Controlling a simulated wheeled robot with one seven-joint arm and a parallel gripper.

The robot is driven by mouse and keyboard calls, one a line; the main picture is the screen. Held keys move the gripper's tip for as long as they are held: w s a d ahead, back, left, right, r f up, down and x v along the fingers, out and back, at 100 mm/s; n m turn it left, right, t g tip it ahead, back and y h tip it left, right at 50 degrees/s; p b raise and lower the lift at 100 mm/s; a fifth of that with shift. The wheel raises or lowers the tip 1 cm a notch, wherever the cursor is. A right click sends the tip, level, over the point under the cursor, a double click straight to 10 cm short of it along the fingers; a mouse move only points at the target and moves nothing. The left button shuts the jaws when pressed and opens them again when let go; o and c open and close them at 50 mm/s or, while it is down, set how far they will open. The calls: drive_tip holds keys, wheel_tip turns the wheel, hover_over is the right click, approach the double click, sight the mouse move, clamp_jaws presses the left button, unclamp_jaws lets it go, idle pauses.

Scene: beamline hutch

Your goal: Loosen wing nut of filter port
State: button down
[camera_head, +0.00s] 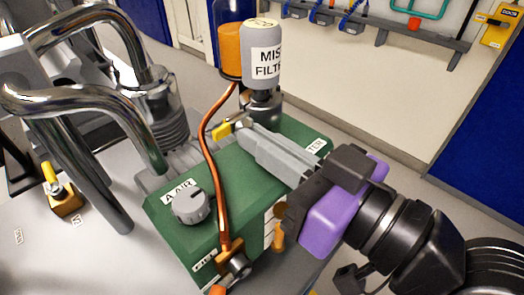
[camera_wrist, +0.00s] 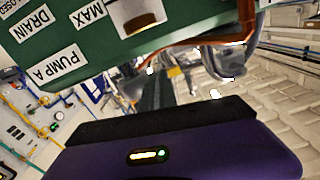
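A yellow wing-shaped piece (camera_head: 222,131), which looks like the wing nut, sits beside the base of the grey mist filter (camera_head: 262,60) on top of the green pump (camera_head: 165,215). My gripper (camera_head: 243,127) reaches in from the right, its grey fingers over the pump top and their tips right at the yellow piece. In the wrist view, a small yellow patch (camera_wrist: 175,72) shows near the far end of the dark fingers. I cannot tell whether the fingers touch it or how far apart they are. The label behind the fingers is partly hidden.
A copper hose (camera_head: 208,165) arches over the pump, close left of the fingers. A grey knob (camera_head: 191,205) stands on the pump's front top. Thick chrome pipes (camera_head: 80,95) crowd the left. Open floor lies behind, before the wall rail (camera_head: 375,30).

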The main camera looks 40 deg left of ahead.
drive_tip(key=shift+n, duration=0.3)
drive_tip(key=c, duration=1.6)
unclamp_jaws()
drive_tip(key=shift+a, duration=0.1)
drive_tip(key=shift+c, duration=0.2)
